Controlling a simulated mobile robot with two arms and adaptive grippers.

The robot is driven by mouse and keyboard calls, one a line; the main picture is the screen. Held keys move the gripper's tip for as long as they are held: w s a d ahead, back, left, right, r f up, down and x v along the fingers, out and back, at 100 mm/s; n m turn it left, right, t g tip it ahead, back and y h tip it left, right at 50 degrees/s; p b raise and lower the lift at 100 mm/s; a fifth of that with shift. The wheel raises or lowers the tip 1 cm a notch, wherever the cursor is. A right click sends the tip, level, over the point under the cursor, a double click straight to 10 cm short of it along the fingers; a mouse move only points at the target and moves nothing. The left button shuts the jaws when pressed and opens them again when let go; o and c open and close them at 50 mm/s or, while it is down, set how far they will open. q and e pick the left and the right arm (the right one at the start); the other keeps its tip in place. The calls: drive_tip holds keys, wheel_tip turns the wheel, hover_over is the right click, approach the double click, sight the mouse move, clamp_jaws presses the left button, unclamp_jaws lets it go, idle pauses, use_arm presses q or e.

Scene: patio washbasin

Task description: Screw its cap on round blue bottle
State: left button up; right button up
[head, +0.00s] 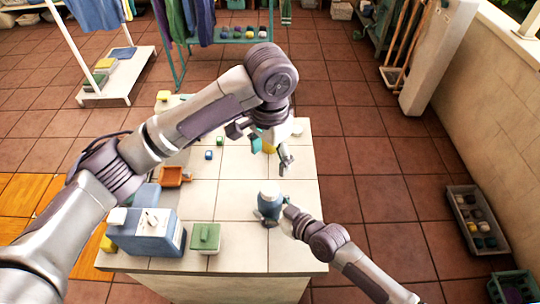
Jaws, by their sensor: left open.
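I cannot pick out the bottle's cap for certain.
Teal and yellow items (257,144) stand close beside my left gripper. Bare tiles lie left of the bottle.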

drive_tip(key=o, duration=0.4)
drive_tip(key=shift+c, duration=0.2)
drive_tip(key=v, duration=1.2)
drive_tip(key=shift+f, duration=0.1)
